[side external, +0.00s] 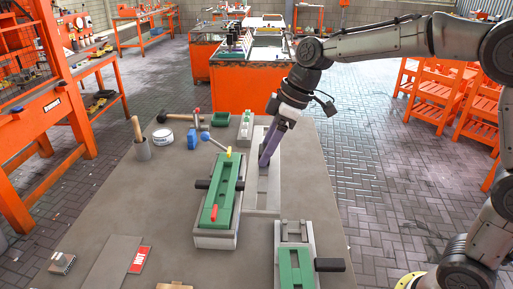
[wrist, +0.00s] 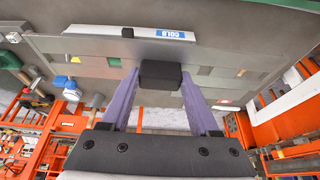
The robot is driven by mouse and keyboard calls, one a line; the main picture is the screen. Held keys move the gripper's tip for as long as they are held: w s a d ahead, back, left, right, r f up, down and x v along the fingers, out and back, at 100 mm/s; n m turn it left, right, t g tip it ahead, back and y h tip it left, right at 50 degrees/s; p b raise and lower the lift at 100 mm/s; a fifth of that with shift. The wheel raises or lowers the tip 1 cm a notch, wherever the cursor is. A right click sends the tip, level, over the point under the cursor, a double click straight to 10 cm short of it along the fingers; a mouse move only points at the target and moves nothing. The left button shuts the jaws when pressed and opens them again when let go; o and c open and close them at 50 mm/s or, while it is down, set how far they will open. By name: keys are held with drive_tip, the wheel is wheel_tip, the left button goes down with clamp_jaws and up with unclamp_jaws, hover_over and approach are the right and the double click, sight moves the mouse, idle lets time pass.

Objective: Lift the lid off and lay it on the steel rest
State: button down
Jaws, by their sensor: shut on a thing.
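My gripper (side external: 265,162) points down with its purple fingers low over a pale steel plate (side external: 262,205), right of the long green mould. In the wrist view my gripper (wrist: 162,100) is shut on a black block-shaped handle (wrist: 160,75). A narrow grey bar (side external: 263,186), apparently the lid, lies under the fingertips along the steel plate, apparently the rest. I cannot tell whether it touches the plate. The green mould (side external: 222,190) sits in a grey tray with its long channel uncovered, a red piece near the front and a yellow one at the back.
A second green mould (side external: 295,265) with a black side handle stands at the front right. A red HOT sign (side external: 140,260) lies front left.

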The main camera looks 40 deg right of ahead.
sight(255, 153)
drive_tip(key=shift+s+r, duration=0.15)
drive_tip(key=shift+w+d+r+m, duration=0.1)
drive_tip(key=shift+w+r+m, duration=0.15)
drive_tip(key=shift+m, duration=0.25)
drive_tip(key=shift+m+t+h, duration=0.3)
drive_tip(key=shift+m+h, duration=0.1)
drive_tip(key=shift+m, duration=0.4)
drive_tip(key=w+r, duration=0.1)
drive_tip(key=w, duration=0.1)
drive_tip(key=w+r, duration=0.1)
drive_tip(key=shift+w+a+r, duration=0.25)
drive_tip(key=shift+w+r, duration=0.05)
drive_tip(key=w+a+f, duration=0.1)
drive_tip(key=w+a, duration=0.4)
drive_tip(key=a, duration=0.3)
drive_tip(key=w+a+f, duration=0.1)
drive_tip(key=w+a, duration=0.4)
drive_tip(key=a, duration=0.4)
drive_tip(key=s+a+f+n, duration=0.1)
drive_tip(key=a+f, duration=0.3)
drive_tip(key=a, duration=0.4)
drive_tip(key=s+a+f+n, duration=0.1)
drive_tip(key=s+a+f, duration=0.3)
drive_tip(key=a, duration=0.4)
drive_tip(key=s+a+f, duration=0.2)
drive_tip(key=a+f, duration=0.2)
drive_tip(key=a, duration=0.4)
drive_tip(key=shift+s+f+n+g+y, duration=0.25)
drive_tip(key=shift+f+n+g+y, duration=0.1)
drive_tip(key=shift+n+g+y, duration=0.05)
